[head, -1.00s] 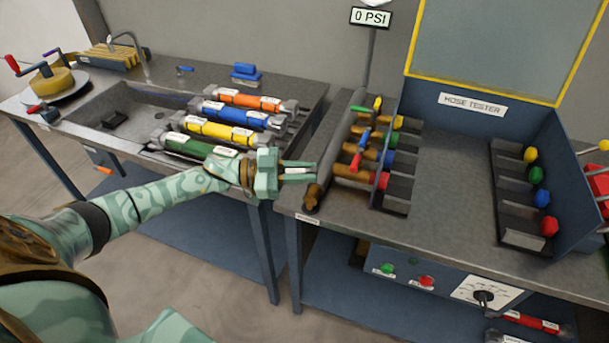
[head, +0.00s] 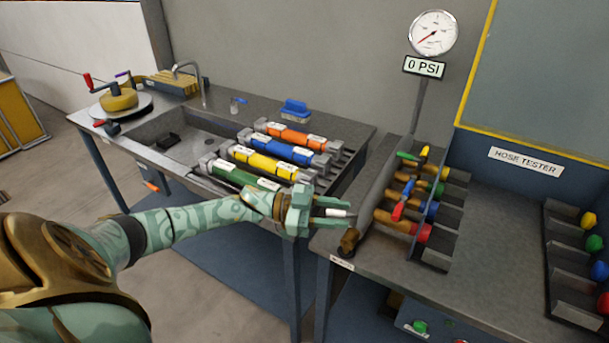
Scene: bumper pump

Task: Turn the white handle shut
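A small white piece (head: 338,212), likely the white handle, shows between the fingertips of my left gripper (head: 330,212). Most of it is hidden by the fingers, so I cannot tell its angle. My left gripper's fingers are apart, one on either side of the white piece, and I see no clear grip. A brass fitting (head: 349,241) sits just below and right of the fingertips at the bench's front edge. My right gripper is out of view.
Green (head: 408,156), yellow (head: 424,153), blue (head: 408,188) and red (head: 398,211) handles stand close to the right. The gauge (head: 433,33) stands behind above a "0 PSI" sign (head: 424,66). Colored cylinders (head: 262,165) lie left of the gripper.

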